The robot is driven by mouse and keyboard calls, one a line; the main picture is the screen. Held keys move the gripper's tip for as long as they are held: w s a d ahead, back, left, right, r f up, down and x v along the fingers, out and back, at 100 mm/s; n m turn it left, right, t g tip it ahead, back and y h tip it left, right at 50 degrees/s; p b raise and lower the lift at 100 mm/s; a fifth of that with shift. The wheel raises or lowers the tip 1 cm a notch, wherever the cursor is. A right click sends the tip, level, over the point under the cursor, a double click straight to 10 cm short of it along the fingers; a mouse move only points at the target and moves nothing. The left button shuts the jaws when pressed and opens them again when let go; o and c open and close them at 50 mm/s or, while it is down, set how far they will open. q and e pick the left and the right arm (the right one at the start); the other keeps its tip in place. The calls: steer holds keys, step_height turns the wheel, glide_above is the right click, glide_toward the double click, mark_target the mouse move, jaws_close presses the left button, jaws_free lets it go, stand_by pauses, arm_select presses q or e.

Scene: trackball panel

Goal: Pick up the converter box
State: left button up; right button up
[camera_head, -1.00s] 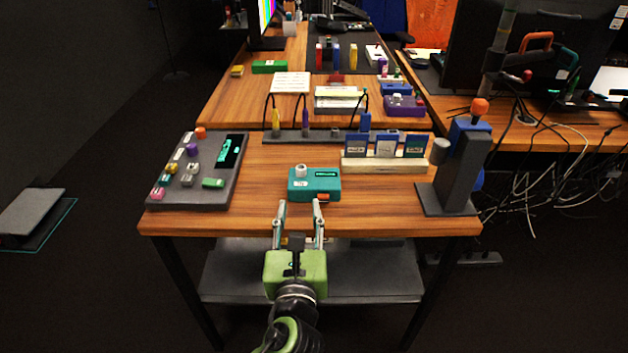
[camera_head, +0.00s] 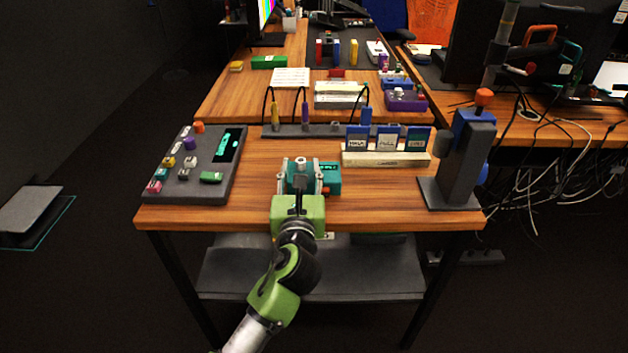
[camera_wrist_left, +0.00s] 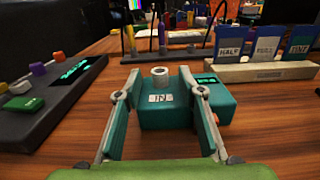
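The converter box (camera_head: 331,174) is a teal box with a grey knob on top and a lit display, resting on the wooden table. In the left wrist view the converter box (camera_wrist_left: 165,116) shows an "IN" label on its front part. My left gripper (camera_head: 299,164) is open, with its fingers apart on either side of the knob. In the left wrist view the left gripper (camera_wrist_left: 157,75) has its left finger along the box's left side, and its right finger passes over the box, short of the display. Contact cannot be told. My right gripper is out of view.
A dark panel (camera_head: 185,187) with coloured knobs lies to the left. A pale wooden holder (camera_head: 385,159) with blue cards stands behind right. A dark stand (camera_head: 455,165) with an orange-topped lever is at the right. A grey strip (camera_head: 340,130) with cables runs behind.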

mark_target(301, 169)
arm_select(q)
steer(key=shift+w, duration=1.25)
jaws_close()
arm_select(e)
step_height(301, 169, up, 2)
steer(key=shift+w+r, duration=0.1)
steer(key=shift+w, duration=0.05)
arm_select(q)
steer(key=shift+r, duration=0.1)
steer(key=shift+r, duration=0.1)
step_height(301, 169, up, 10)
steer(key=p, duration=0.3)
steer(key=shift+p, duration=0.3)
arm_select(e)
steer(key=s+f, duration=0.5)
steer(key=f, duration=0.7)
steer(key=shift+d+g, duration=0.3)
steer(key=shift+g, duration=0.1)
arm_select(q)
steer(key=shift+f, duration=0.2)
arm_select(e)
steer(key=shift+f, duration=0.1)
